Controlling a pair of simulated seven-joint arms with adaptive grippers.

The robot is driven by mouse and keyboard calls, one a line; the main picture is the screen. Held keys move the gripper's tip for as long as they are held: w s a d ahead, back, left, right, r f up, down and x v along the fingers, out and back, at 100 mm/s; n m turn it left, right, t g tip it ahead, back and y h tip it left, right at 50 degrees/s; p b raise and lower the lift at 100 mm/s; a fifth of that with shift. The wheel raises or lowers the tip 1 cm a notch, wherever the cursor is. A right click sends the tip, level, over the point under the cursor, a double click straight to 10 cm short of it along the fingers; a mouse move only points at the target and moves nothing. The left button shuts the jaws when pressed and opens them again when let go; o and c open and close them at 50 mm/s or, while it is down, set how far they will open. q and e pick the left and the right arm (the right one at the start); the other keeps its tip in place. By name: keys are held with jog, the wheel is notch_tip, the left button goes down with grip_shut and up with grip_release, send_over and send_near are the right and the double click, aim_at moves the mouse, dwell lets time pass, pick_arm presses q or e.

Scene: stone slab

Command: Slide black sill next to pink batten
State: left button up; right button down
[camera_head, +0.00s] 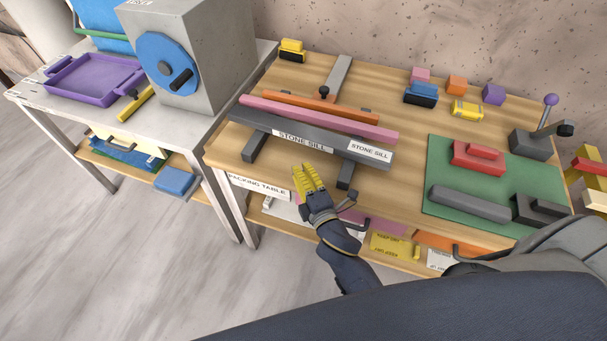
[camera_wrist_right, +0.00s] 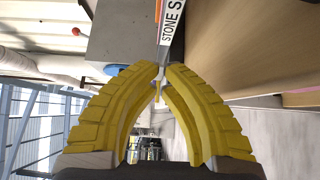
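The black sill (camera_head: 262,121) is a long dark grey bar with white STONE SILL labels. It lies across dark supports on the wooden table in the head view. The pink batten (camera_head: 320,117) runs along its far side; I cannot tell whether they touch. My right gripper (camera_head: 303,167) has yellow fingers just in front of the sill's near side, by the table's front edge, apart from the sill. In the right wrist view its fingertips (camera_wrist_right: 161,70) nearly meet with nothing held, and part of the sill (camera_wrist_right: 120,38) shows beyond them. My left gripper is out of view.
An orange batten (camera_head: 330,108) lies behind the pink one. Dark supports (camera_head: 345,172) stick out under the sill. Small coloured blocks (camera_head: 456,84) sit at the back; a green mat (camera_head: 440,160) with red and grey pieces lies right.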

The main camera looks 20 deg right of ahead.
aim_at(301, 138)
jog(key=w, duration=0.6)
jog(key=shift+a, duration=0.25)
jog(key=shift+w+d, duration=0.6)
jog(key=shift+w, duration=0.35)
jog(key=shift+w+d, duration=0.7)
jog(key=shift+w, duration=0.1)
jog(key=shift+w+d, duration=0.85)
jog(key=shift+w, duration=0.1)
